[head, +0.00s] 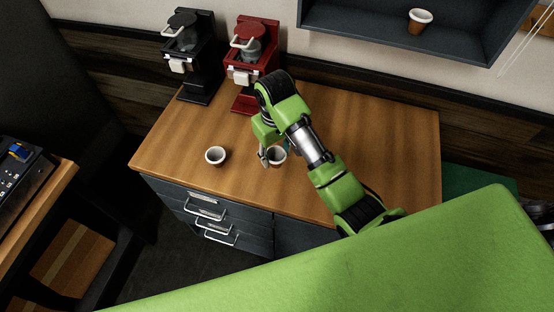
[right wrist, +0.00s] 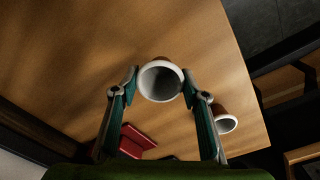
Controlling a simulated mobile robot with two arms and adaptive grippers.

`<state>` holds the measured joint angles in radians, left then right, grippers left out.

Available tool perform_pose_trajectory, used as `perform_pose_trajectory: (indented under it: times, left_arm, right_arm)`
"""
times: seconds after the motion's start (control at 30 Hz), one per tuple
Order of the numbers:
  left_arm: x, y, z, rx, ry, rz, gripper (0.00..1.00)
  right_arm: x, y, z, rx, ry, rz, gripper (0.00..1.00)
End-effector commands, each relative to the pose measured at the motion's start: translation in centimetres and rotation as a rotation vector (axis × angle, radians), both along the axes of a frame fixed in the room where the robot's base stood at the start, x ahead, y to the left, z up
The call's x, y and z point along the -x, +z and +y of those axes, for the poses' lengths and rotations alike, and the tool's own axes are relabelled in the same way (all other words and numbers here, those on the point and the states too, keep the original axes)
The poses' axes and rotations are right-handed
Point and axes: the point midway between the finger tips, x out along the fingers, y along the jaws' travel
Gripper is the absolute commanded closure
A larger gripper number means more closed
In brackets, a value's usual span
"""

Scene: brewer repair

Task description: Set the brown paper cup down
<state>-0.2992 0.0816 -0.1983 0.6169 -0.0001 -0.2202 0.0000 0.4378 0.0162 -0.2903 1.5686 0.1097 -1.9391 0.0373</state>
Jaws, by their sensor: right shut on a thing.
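A brown paper cup (head: 279,159) with a white rim is between the fingers of my right gripper (head: 272,155), over the wooden counter. In the right wrist view the cup (right wrist: 160,83) shows its open, empty mouth, with a fingertip against each side. My right gripper (right wrist: 160,79) is shut on it. The cup looks upright and at or close to the counter top; I cannot tell whether its base touches. A second, similar cup (head: 215,156) stands to the left on the counter, also seen in the right wrist view (right wrist: 226,121). My left gripper is out of view.
A black brewer (head: 197,75) and a red brewer (head: 246,90) stand at the back of the wooden counter (head: 380,140). Another cup (head: 419,20) sits on the dark wall shelf (head: 360,30). The counter's right part is clear. Drawers (head: 205,208) are below its front edge.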

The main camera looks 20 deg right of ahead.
Motion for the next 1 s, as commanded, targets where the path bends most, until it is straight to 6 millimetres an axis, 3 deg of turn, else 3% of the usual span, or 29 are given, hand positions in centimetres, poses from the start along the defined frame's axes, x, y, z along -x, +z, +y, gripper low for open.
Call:
perform_pose_trajectory:
  times: [0.33,0.6,0.63,0.7,1.0]
  left_arm:
    - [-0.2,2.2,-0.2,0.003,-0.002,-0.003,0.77]
    - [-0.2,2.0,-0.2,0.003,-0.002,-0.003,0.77]
    - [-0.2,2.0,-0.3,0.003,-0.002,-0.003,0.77]
    - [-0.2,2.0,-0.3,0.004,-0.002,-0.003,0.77]
    - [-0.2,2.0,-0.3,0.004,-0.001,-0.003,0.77]
  right_arm:
    - [-0.3,-3.5,-0.5,0.000,0.001,0.001,0.66]
    - [-0.4,-3.7,-0.5,0.000,0.001,-0.001,0.66]
    - [-0.4,-3.8,-0.5,0.000,0.001,-0.001,0.54]
    - [-0.4,-3.7,-0.5,0.000,0.001,-0.001,0.42]
    - [-0.4,-3.7,-0.4,-0.001,0.000,-0.002,0.42]
